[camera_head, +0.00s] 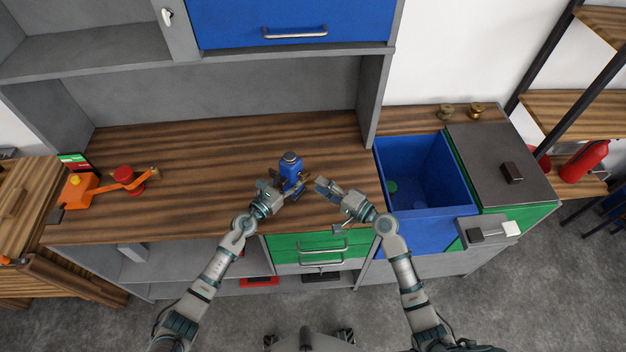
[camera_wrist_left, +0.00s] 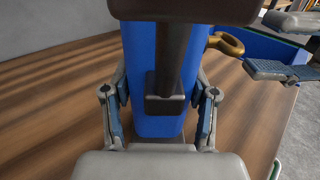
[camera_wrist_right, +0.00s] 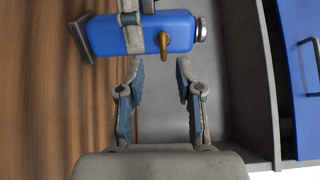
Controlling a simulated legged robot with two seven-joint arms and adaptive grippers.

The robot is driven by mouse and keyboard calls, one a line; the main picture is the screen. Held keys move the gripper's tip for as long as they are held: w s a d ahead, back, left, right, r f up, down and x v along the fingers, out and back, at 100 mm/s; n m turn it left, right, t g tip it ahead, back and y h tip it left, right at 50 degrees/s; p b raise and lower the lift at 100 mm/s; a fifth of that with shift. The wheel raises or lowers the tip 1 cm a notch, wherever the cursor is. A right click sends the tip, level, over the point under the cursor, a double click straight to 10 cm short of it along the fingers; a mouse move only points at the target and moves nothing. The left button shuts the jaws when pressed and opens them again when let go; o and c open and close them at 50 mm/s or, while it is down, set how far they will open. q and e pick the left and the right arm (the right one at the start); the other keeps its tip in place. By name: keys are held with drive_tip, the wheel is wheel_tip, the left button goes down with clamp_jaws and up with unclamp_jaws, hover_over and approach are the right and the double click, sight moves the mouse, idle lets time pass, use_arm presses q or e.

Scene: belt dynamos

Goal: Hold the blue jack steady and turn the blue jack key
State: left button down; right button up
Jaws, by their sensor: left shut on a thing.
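The blue jack (camera_head: 291,170) stands upright on the wooden counter in the head view. My left gripper (camera_head: 274,190) is shut on the jack's body, with a finger on each side of it in the left wrist view (camera_wrist_left: 158,105). The brass jack key (camera_wrist_left: 226,43) sticks out from the jack's right side. It also shows in the right wrist view (camera_wrist_right: 163,46). My right gripper (camera_head: 322,186) is open and empty to the right of the jack. In the right wrist view its fingers (camera_wrist_right: 160,85) are apart, just short of the key and not touching it.
A blue bin (camera_head: 412,180) is sunk at the right, beside a dark lid (camera_head: 497,160). An orange device with a lever (camera_head: 85,190) stands at the counter's left. Two brass pieces (camera_head: 476,110) sit at the back right. The counter (camera_head: 200,170) left of the jack is clear.

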drive_tip(key=shift+v, duration=1.55)
use_arm(q)
drive_tip(key=shift+c, duration=1.2)
unclamp_jaws()
use_arm(e)
drive_tip(key=shift+w, duration=0.1)
